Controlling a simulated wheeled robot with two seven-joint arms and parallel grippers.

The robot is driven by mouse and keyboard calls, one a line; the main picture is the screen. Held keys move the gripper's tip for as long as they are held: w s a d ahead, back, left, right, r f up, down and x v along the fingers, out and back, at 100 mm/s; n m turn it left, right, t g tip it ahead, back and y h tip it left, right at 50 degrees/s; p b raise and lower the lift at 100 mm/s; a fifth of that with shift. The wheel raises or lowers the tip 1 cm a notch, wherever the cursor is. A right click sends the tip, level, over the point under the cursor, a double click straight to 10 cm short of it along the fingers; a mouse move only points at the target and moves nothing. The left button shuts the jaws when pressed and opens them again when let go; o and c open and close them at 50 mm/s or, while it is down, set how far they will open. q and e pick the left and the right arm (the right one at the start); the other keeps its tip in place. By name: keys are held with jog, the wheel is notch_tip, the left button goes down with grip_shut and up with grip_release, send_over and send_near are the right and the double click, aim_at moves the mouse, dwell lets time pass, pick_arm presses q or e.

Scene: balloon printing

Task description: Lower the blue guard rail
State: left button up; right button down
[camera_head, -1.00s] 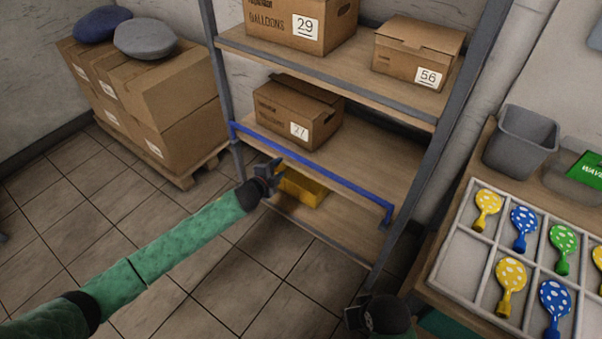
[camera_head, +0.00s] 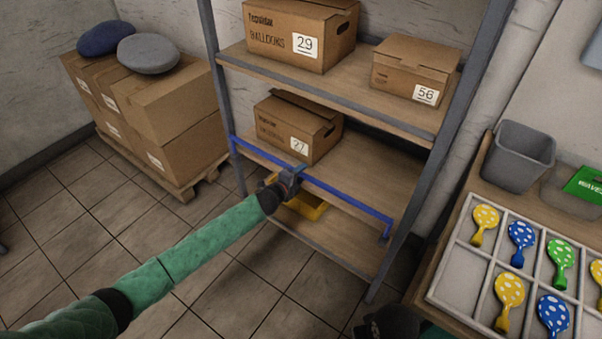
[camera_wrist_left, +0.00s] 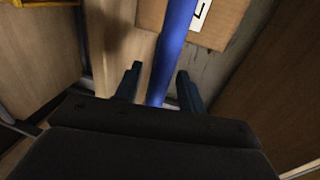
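The blue guard rail (camera_head: 345,192) runs across the front of the shelf rack's middle shelf, in a raised position above the board's edge. My left gripper (camera_head: 297,172) is at the rail, left of its middle. In the left wrist view the blue rail (camera_wrist_left: 173,50) passes between the two fingers of the left gripper (camera_wrist_left: 158,85). Gaps show between the fingers and the rail, so the fingers look open around it. My right gripper is not clearly seen; only a dark part of my right arm shows at the bottom edge of the head view.
Box 27 (camera_head: 297,128) sits behind the rail on the middle shelf. A yellow bin (camera_head: 308,206) is on the shelf below. Boxes 29 (camera_head: 300,35) and 56 (camera_head: 415,68) stand above. A balloon tray (camera_head: 462,262) and grey bin (camera_head: 518,155) are at right. Stacked cartons (camera_head: 150,110) stand left.

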pick_arm(q)
jog(key=shift+w+d+f, duration=0.1)
jog(key=shift+w+d, duration=0.05)
jog(key=shift+w, duration=0.05)
pick_arm(e)
jog(key=shift+w+f, duration=0.1)
jog(key=shift+f, duration=0.2)
pick_arm(q)
grip_shut()
pick_arm(e)
jog(key=shift+r, duration=0.1)
